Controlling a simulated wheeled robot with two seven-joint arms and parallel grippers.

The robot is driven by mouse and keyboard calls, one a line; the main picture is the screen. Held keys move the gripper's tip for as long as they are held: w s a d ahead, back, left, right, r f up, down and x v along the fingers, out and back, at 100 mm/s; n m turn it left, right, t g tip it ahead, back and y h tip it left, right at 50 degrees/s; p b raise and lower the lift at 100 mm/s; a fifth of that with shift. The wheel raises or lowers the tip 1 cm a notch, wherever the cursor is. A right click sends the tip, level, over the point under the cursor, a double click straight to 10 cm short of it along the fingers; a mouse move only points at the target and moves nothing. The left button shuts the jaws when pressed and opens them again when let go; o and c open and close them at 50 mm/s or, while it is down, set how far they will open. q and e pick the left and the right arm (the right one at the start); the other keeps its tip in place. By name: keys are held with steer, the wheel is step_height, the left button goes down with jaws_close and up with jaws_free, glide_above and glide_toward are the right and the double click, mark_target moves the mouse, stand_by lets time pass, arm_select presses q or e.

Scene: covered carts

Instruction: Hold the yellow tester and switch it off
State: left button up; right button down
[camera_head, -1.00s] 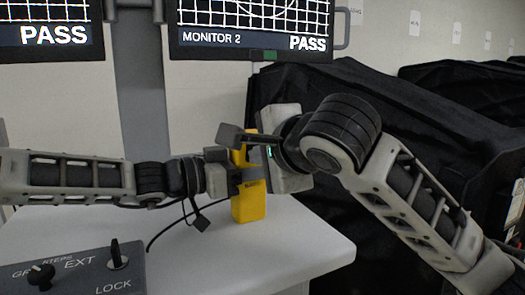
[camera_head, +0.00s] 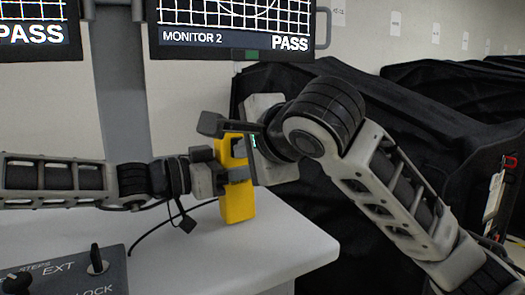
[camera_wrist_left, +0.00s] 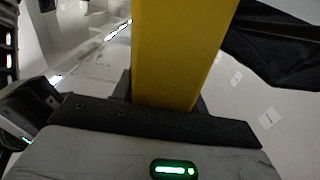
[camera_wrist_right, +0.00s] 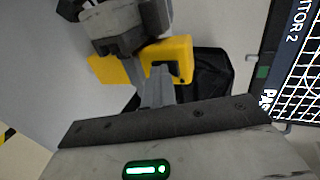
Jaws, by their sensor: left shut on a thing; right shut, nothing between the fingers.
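The yellow tester (camera_head: 238,203) is held upright, slightly tilted, above the white table in the head view. My left gripper (camera_head: 228,174) is shut on its middle from the left. The tester fills the middle of the left wrist view (camera_wrist_left: 180,50). My right gripper (camera_head: 222,128) is shut and empty, close to the tester's upper part on the right side. In the right wrist view its closed fingers (camera_wrist_right: 157,85) lie in front of the tester (camera_wrist_right: 175,50), near a dark recess in it. Whether they touch it I cannot tell. The tester's switch is not clearly visible.
A white table (camera_head: 270,250) lies below, with a black cable on it. A control panel (camera_head: 75,275) with knobs is at the lower left. Monitor 2 (camera_head: 235,25) hangs behind. Black covered carts (camera_head: 400,110) stand at the right.

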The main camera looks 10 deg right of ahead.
arm_select(q)
steer(key=shift+w+a+f, duration=0.15)
steer(key=shift+w, duration=0.05)
arm_select(e)
steer(key=s+f+v, duration=0.1)
steer(key=f+v, duration=0.1)
steer(key=v, duration=1.1)
steer(key=shift+d+f, duration=0.2)
steer(key=shift+d, duration=0.05)
arm_select(q)
steer(key=o, duration=1.2)
